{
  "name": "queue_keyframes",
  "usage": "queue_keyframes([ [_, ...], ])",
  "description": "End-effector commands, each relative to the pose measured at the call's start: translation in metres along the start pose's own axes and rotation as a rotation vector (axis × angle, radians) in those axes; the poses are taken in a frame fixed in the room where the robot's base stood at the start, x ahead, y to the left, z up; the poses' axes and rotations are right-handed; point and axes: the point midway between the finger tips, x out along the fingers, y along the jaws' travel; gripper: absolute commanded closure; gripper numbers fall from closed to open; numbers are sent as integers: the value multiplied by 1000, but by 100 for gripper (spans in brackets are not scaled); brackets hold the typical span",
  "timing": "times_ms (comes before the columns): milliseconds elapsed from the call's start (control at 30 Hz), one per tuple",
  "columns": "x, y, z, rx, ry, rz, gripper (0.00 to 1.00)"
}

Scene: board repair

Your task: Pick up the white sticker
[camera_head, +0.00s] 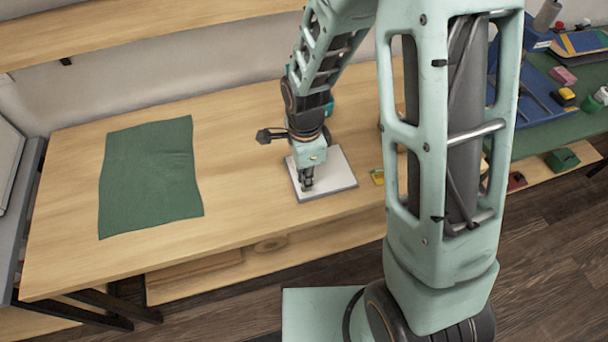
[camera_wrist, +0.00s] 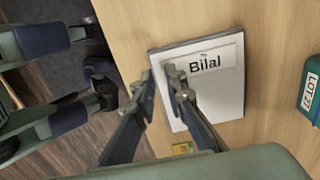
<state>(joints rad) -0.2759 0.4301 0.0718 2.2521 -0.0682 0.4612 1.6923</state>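The white sticker (camera_wrist: 218,59) bears the name "Bilal" and lies along the upper edge of a pale grey-white board (camera_wrist: 222,108) in the wrist view. The board (camera_head: 340,175) lies flat on the wooden table in the head view; the sticker cannot be made out there. My gripper (camera_wrist: 160,77) points down with its two fingers apart and nothing seen between them. One fingertip overlaps the sticker's left end in the picture; the other is near the board's left edge. My gripper (camera_head: 307,186) is low over the board; whether it touches is unclear.
A green cloth (camera_head: 150,175) lies on the table's left. A small yellow item (camera_wrist: 183,148) lies beside the board. A green box marked "LOT" (camera_wrist: 312,90) is at the right edge of the wrist view. A second bench with a blue tray (camera_head: 540,97) stands right.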

Motion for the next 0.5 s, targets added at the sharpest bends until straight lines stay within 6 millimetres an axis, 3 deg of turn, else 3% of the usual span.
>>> queue_keyframes([
  [200,29,-1,-2,0,-1,4,88],
  [500,39,-2,-2,0,-1,0,88],
])
